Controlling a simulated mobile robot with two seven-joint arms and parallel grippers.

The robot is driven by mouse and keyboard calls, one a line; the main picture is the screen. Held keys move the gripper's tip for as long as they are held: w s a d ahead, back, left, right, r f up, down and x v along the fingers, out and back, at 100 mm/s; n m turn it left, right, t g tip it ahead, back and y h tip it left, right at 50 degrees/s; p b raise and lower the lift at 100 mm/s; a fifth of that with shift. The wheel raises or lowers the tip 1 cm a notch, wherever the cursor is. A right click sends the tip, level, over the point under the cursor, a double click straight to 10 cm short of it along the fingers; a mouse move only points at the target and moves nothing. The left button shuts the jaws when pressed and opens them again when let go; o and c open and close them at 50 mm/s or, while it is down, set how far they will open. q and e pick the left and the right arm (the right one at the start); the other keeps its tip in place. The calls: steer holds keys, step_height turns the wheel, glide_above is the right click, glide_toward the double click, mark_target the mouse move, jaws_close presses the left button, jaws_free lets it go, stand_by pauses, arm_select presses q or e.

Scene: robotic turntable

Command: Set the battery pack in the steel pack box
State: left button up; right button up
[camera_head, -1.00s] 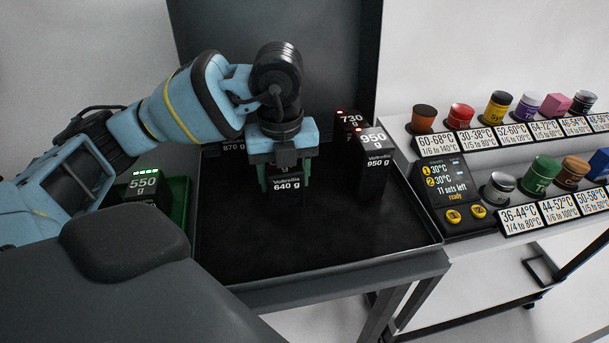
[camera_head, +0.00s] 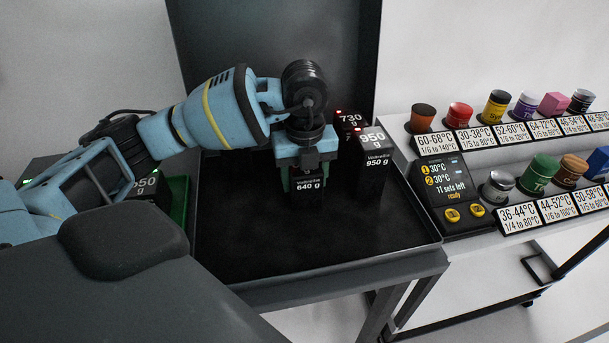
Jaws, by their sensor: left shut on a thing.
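The battery pack (camera_head: 308,188), a black block marked 640 g, is between the fingers of my left gripper (camera_head: 306,172), which is shut on it from above. It looks upright, over the dark floor of the steel pack box (camera_head: 250,240); I cannot tell whether its underside touches the floor. The box has low walls and a tall raised lid (camera_head: 270,60) at the back. Two more packs stand at the box's back right: one marked 730 g (camera_head: 349,120) and one marked 950 g (camera_head: 374,158). My right gripper is not in view.
A pack marked 550 g (camera_head: 148,187) sits in a green tray (camera_head: 178,198) at the left, partly behind my arm. At the right are a small display (camera_head: 446,187) and shelves of coloured jars with temperature labels (camera_head: 535,215). The box's front floor is clear.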

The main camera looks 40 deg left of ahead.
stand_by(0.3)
arm_select(q)
steer(key=o, duration=1.5)
steer(key=shift+f, duration=0.15)
steer(key=shift+c, duration=0.2)
step_height(320, 180, up, 12)
steer(key=shift+r+p, duration=0.1)
steer(key=shift+p, duration=0.6)
steer(key=shift+r, duration=0.1)
